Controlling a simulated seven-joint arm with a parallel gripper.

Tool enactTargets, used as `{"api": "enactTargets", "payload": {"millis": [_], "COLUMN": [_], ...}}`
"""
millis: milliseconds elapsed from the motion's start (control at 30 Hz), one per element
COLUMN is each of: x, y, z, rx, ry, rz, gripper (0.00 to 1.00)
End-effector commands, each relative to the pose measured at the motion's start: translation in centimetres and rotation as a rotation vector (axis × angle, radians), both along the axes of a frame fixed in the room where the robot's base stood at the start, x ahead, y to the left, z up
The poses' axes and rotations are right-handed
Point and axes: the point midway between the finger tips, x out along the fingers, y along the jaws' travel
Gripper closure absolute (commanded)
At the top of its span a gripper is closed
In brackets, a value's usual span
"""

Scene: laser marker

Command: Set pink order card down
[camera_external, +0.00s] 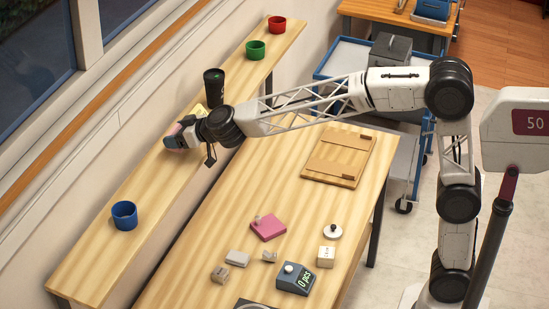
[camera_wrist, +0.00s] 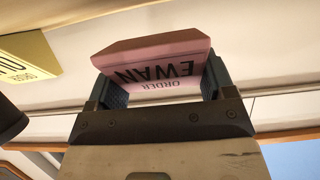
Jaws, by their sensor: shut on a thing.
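The pink order card (camera_wrist: 158,65) reads "ORDER EWAN" in the wrist view, where the lettering appears upside down. My gripper (camera_wrist: 160,85) is shut on it, with a dark finger on each side. In the external view my gripper (camera_external: 176,134) is at the wall-side shelf, and a bit of the pink card (camera_external: 169,142) shows at its tip. I cannot tell whether the card touches the shelf.
A yellow order block (camera_wrist: 27,57) and a black cup (camera_external: 213,82) are close by on the shelf (camera_external: 95,262). Blue (camera_external: 124,216), green (camera_external: 255,50) and red (camera_external: 277,25) cups stand along it. The workbench holds a pink block (camera_external: 268,228) and several small items.

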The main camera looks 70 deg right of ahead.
Motion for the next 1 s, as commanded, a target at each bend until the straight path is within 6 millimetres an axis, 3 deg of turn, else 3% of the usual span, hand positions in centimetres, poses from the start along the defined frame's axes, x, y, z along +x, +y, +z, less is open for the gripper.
{"api": "enactTargets", "payload": {"millis": [400, 1000], "x": [0.0, 0.0], "y": [0.0, 0.0], "z": [-2.1, -2.7], "rx": [-0.001, -0.001], "ry": [0.0, 0.001], "rz": [0.002, 0.0], "gripper": [0.47, 0.47]}}
